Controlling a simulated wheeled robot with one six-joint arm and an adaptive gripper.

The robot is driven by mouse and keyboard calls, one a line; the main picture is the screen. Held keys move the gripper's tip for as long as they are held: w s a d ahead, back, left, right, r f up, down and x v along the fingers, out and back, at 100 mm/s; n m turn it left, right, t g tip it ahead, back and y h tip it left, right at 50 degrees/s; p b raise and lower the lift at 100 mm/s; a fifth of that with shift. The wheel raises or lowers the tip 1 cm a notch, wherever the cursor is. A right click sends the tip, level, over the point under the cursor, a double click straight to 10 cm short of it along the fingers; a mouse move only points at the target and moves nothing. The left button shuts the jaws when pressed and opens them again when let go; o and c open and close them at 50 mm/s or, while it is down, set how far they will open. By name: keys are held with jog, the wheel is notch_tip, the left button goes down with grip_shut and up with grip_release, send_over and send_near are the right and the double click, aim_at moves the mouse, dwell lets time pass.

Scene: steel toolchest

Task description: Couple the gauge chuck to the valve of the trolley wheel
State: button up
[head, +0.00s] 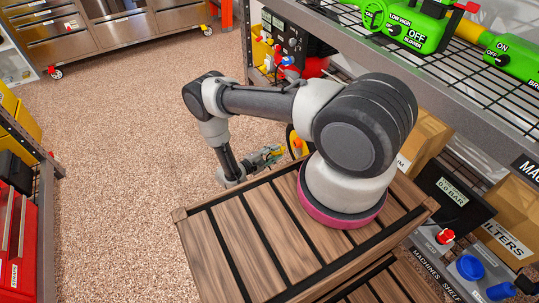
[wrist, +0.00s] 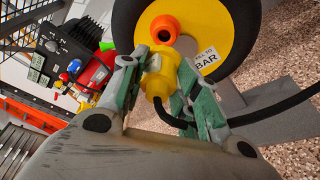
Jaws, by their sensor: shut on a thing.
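My gripper (wrist: 158,95) is shut on the yellow gauge chuck (wrist: 157,75), with green fingers on both sides of it. A black hose (wrist: 270,112) trails from the chuck to the right. The trolley wheel has a black tyre (wrist: 125,22) and a yellow hub (wrist: 215,30) labelled with "BAR". An orange ring-shaped part (wrist: 164,29), apparently the valve, stands out from the hub just above the chuck in the wrist view. I cannot tell whether chuck and valve touch. In the head view my gripper (head: 268,158) is beyond the wooden slats, with the orange part (head: 296,146) at its right.
A slatted wooden top (head: 235,235) lies in front of my arm. A steel shelf rack (head: 480,90) with green blowers stands at the right. A gauge display reading about 0.0 BAR (head: 452,193) sits below it. The speckled floor (head: 120,130) at the left is clear.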

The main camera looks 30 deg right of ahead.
aim_at(280, 151)
jog(key=shift+s+d, duration=0.1)
jog(key=shift+d, duration=1.7)
jog(key=shift+s+d, duration=0.1)
jog(key=shift+d, duration=1.45)
jog(key=o, duration=1.2)
jog(key=v, duration=1.2)
